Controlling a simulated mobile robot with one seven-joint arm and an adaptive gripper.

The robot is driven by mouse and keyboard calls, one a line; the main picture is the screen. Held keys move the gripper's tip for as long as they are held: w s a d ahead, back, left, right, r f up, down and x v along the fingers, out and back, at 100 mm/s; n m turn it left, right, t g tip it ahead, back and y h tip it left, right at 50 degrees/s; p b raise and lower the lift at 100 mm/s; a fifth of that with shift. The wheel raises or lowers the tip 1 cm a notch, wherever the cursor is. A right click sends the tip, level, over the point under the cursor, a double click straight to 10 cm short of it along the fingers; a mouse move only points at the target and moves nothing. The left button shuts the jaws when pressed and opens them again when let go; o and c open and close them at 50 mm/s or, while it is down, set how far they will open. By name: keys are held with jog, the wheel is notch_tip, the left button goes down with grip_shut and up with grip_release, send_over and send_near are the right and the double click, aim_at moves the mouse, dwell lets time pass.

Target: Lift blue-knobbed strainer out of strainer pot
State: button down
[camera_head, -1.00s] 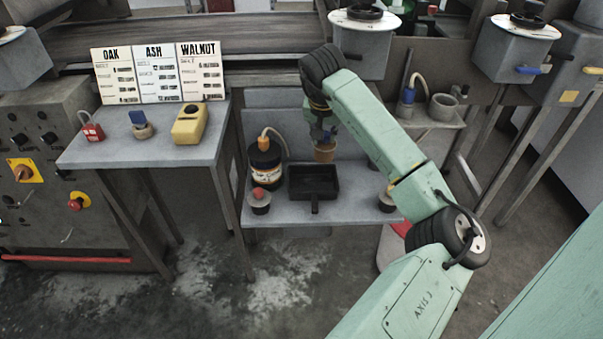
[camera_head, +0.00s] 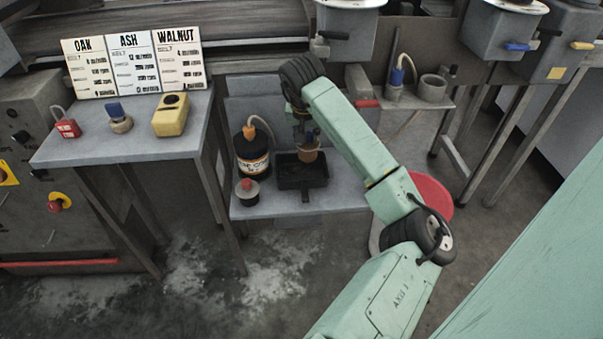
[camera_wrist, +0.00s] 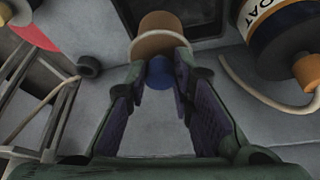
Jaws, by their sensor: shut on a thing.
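My gripper (camera_head: 304,136) is shut on the blue knob (camera_wrist: 160,72) of a tan, cup-shaped strainer (camera_wrist: 160,38). In the head view the strainer (camera_head: 308,154) hangs below my gripper, over the back part of a black tray (camera_head: 290,178). Whether it touches the tray cannot be told. The wrist view shows the knob between the fingertips and the tan body beyond it. No pot is seen around the strainer. A small grey pot (camera_head: 432,88) stands on the right shelf, but I cannot tell whether it is the strainer pot.
A dark labelled bottle (camera_head: 251,155) with a hose stands left of the tray, with a red-knobbed pot (camera_head: 247,191) in front. The left table (camera_head: 120,148) holds a red padlock (camera_head: 67,128), a blue-topped object (camera_head: 118,118) and a yellow box (camera_head: 171,115). A red round stool (camera_head: 432,192) stands right.

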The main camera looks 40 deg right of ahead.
jog(key=c, duration=1.3)
grip_release()
jog(key=v, duration=1.2)
